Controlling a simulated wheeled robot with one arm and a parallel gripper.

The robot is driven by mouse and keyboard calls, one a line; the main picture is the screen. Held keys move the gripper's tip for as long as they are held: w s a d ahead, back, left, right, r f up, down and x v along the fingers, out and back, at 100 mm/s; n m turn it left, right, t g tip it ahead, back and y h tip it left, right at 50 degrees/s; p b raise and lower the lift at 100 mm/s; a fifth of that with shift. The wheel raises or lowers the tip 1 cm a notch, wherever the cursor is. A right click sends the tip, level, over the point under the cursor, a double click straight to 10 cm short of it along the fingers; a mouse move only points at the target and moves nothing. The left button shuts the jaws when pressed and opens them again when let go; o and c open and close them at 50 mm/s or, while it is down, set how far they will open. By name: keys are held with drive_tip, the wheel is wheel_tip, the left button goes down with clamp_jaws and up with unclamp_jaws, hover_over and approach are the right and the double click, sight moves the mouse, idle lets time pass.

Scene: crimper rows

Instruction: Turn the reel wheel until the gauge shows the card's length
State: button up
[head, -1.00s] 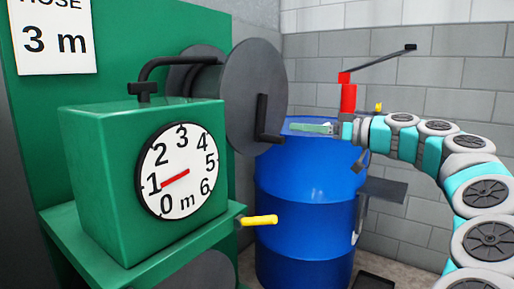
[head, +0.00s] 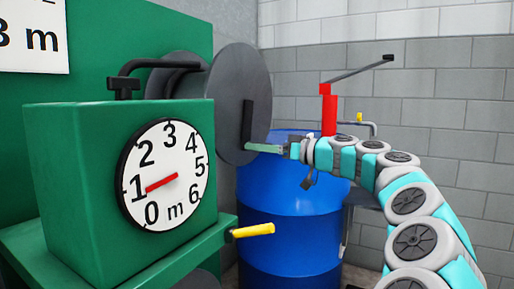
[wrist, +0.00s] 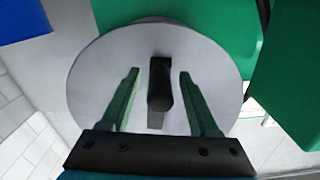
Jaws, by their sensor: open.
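The reel wheel (head: 243,75) is a grey disc with a dark crank handle (head: 248,118); it also fills the middle of the wrist view (wrist: 100,70). My gripper (head: 252,148) is open at the lower end of the handle. In the wrist view the handle (wrist: 160,85) stands between my two green fingers, with a gap on each side. The white gauge (head: 180,195) is on a green box, and its red needle points close to 1, slightly below it. The card (head: 38,45) is cut off by the frame edge; "3 m" is readable.
A blue barrel (head: 285,235) stands below my arm, with a red pump (head: 329,115) and its lever behind. A yellow-handled lever (head: 253,230) sticks out from the green shelf below the gauge. A pipe (head: 165,64) runs above the gauge box.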

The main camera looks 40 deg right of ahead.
drive_tip(key=shift+w+a, duration=0.2)
drive_tip(key=shift+w, duration=0.3)
clamp_jaws()
idle(1.2)
